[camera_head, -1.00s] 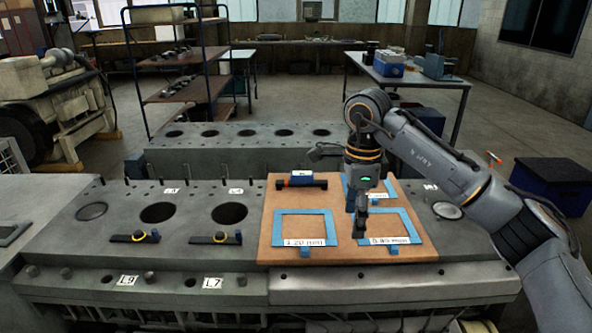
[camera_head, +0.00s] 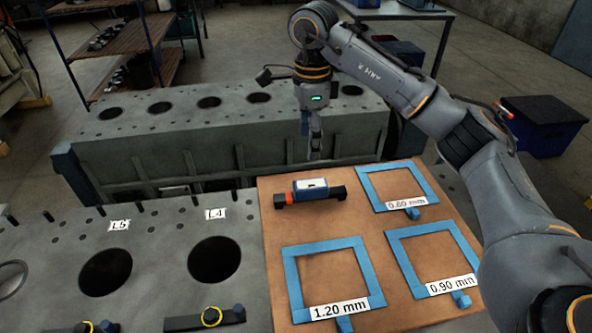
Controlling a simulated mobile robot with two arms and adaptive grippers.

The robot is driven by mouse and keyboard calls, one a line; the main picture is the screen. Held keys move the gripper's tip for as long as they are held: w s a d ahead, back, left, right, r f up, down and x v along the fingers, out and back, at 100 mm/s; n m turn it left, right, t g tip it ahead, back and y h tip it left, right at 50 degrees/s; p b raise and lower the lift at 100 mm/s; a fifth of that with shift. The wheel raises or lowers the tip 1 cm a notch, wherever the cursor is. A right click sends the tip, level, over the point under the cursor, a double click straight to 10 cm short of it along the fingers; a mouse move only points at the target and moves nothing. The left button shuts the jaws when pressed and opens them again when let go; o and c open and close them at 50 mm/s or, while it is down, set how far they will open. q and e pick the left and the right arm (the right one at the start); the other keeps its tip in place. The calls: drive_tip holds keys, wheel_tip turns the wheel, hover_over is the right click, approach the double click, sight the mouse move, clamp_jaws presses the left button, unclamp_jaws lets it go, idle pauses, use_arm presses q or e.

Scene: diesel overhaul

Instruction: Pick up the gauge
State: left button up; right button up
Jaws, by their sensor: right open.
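The gauge (camera_head: 310,188) is a dark bar with an orange band near its left end and a blue, white-topped box in its middle. It lies on the brown board (camera_head: 284,228), near the board's far left corner. My right gripper (camera_head: 316,152) points down and appears in the picture just above the gauge, apart from it. It is open, with nothing seen between its fingers, which show narrow from this side. My left gripper is not in view.
Blue square frames labelled 1.20 mm (camera_head: 291,286), 0.60 mm (camera_head: 371,190) and 0.90 mm (camera_head: 404,262) lie on the board. Left is the engine block's top with open bores (camera_head: 214,260) and dark clamps (camera_head: 205,320). Another block (camera_head: 240,135) stands behind.

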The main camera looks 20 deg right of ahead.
drive_tip(key=p, duration=0.1)
hover_over(311, 183)
drive_tip(key=f, duration=0.8)
drive_tip(key=shift+w+a, duration=0.1)
drive_tip(key=shift+a, duration=0.2)
drive_tip(key=shift+f, duration=0.15)
drive_tip(key=f+p, duration=0.3)
drive_tip(key=f, duration=0.1)
drive_tip(key=shift+s+d+f, duration=0.1)
drive_tip(key=shift+s+d, duration=0.15)
drive_tip(key=shift+d, duration=0.05)
drive_tip(key=shift+w+f, duration=0.1)
drive_tip(key=shift+f, duration=0.4)
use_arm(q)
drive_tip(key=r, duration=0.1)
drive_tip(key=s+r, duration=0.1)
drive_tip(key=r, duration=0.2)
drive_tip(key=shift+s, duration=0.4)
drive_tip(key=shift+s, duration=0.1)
use_arm(e)
drive_tip(key=c, duration=1.2)
